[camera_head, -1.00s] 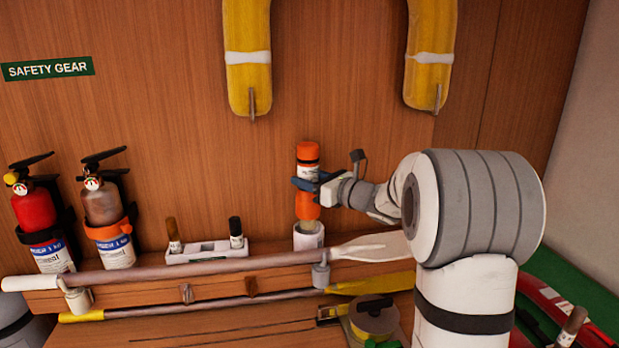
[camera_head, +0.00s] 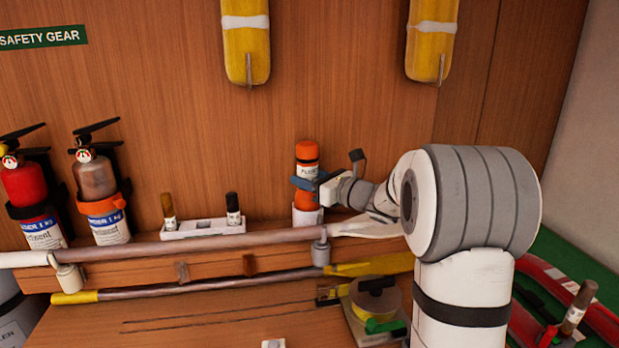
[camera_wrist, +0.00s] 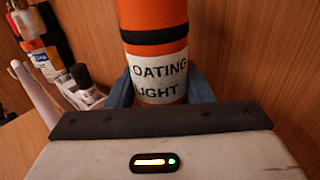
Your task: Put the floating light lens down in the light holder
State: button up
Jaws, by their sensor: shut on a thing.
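The floating light (camera_head: 307,152) is an orange cylinder with a black band and a white lettered label. It stands upright in the head view, its lower end at the mouth of the white light holder (camera_head: 307,215) on the shelf. I cannot tell whether it rests on the holder's bottom. My gripper (camera_head: 305,185) is shut on the light from the right, with blue fingers around its middle. In the wrist view the light (camera_wrist: 155,45) fills the top centre, between the blue fingers (camera_wrist: 160,92). The holder is hidden there.
A white tray (camera_head: 203,234) with two small marker-like cylinders stands left of the holder. Two fire extinguishers (camera_head: 100,190) hang further left. A long paddle (camera_head: 190,246) runs across in front of the shelf. A yellow reel (camera_head: 376,300) sits below right.

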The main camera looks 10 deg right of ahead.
jog(key=shift+f, duration=0.15)
jog(key=o, duration=1.4)
jog(key=shift+o, duration=0.2)
jog(key=shift+f, duration=0.1)
jog(key=shift+s+d, duration=0.15)
jog(key=shift+s, duration=0.05)
jog(key=b+v, duration=0.1)
jog(key=v, duration=0.6)
jog(key=shift+s, duration=0.2)
